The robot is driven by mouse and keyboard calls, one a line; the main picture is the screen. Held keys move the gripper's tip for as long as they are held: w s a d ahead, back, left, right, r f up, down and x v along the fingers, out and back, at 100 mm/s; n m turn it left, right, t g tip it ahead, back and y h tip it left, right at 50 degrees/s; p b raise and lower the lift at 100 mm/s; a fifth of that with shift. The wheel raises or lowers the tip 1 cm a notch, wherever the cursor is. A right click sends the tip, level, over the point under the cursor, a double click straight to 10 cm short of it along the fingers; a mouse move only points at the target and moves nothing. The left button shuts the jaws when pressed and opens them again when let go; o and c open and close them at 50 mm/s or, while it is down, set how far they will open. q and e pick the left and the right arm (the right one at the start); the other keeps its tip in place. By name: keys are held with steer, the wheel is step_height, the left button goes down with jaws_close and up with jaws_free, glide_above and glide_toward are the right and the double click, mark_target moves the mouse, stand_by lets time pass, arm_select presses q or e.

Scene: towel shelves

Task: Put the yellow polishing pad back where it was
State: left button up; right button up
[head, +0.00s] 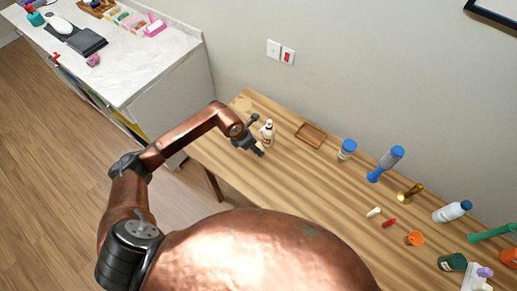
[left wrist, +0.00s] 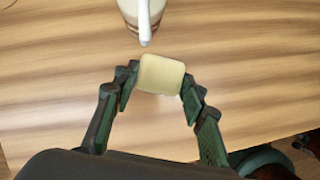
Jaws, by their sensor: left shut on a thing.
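The yellow polishing pad (left wrist: 161,73) is a small pale-yellow square with rounded corners, held between the fingertips of my left gripper (left wrist: 157,86) in the left wrist view. Wooden tabletop shows around and below it; I cannot tell whether the pad touches the table. In the head view my left gripper (head: 256,149) is over the left end of the wooden table (head: 245,103), close beside a white bottle (head: 267,131). The pad cannot be made out there. The bottle also shows just beyond the pad in the left wrist view (left wrist: 130,8). My right gripper is not in view.
A small wooden tray (head: 311,134) lies right of the white bottle. A white counter (head: 140,60) is at the left. The table's front middle is fairly clear.

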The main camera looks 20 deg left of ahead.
mark_target(259, 146)
arm_select(q)
steer(key=w+f, duration=0.3)
steer(key=shift+d+f, duration=0.25)
steer(key=shift+f, duration=1.4)
steer(key=shift+f, duration=0.1)
steer(key=o, duration=1.1)
steer(key=v, duration=1.2)
